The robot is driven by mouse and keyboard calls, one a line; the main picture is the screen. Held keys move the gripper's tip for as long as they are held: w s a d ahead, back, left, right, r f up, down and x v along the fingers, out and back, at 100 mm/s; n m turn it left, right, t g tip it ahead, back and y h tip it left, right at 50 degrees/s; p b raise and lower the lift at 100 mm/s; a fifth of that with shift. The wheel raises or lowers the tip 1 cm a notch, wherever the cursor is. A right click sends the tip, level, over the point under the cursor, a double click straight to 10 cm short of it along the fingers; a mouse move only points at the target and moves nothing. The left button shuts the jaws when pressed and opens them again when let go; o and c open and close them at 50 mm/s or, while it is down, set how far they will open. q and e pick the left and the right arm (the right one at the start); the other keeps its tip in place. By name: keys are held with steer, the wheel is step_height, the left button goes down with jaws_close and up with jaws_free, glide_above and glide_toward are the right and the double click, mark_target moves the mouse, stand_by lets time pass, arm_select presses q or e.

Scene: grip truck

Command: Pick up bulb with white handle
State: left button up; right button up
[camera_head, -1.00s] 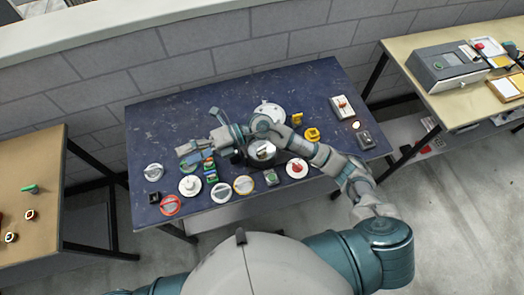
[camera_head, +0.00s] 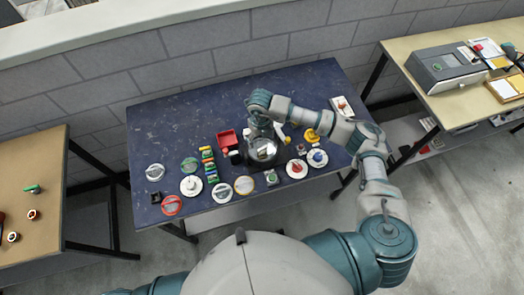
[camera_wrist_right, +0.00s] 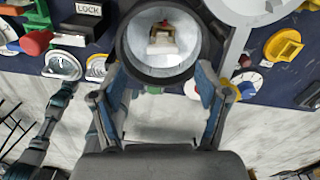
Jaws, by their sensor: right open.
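My right gripper (camera_head: 262,132) points down at a dark round bowl (camera_head: 262,152) in the middle of the blue table. In the right wrist view the open fingers (camera_wrist_right: 160,82) stand on either side of the bowl's near rim (camera_wrist_right: 160,75), with nothing held between them. A small cream and white object with a red part (camera_wrist_right: 163,37) lies inside the bowl. I cannot tell whether it is the bulb with the white handle. The gripper hides part of the bowl in the head view. My left gripper does not show.
A red bin (camera_head: 227,139), a row of coloured blocks (camera_head: 209,165) and several round dials stand left of the bowl. A yellow part (camera_head: 311,135) and more dials (camera_head: 297,169) stand right. The table's back left is clear. Other tables flank it.

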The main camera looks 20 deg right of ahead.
mark_target(262, 148)
step_height(262, 148, down, 2)
steer(key=shift+s+d+f+p, duration=0.15)
steer(key=shift+f+p, duration=0.15)
steer(key=shift+f, duration=1.1)
steer(key=shift+d+f+p, duration=0.1)
steer(key=shift+f+p, duration=0.15)
steer(key=shift+f, duration=1.1)
steer(key=c, duration=1.3)
